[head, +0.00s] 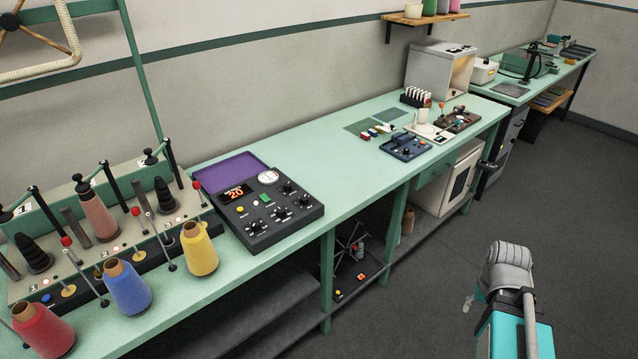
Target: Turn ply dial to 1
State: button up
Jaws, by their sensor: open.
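A dark control console (272,242) sits on the green bench left of centre. On its sloped face are several black knobs with pale marks, including an upper knob (287,187) and a front knob (254,227). An orange display (236,193) seems to read 20. A smaller blue box (401,155) with a black knob stands farther along the bench. The labels are too small to read, so I cannot tell which knob is the ply dial or where it points. My gripper is not identifiable in view; only part of my arm shows at lower right, apart from the bench.
Yarn cones in red (45,330), blue (127,288) and yellow (199,250) stand left of the console, by upright rods. A purple pad (228,170) lies behind it. Bench space right of the console is clear. Grey floor (420,290) is open in front.

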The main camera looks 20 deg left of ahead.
aim_at(304, 199)
jog(key=u, duration=0.35)
jog(key=i, duration=0.95)
jog(key=u, duration=0.55)
jog(key=k, duration=0.95)
jog(key=u, duration=0.15)
jog(key=i, duration=0.95)
jog(key=z, duration=0.05)
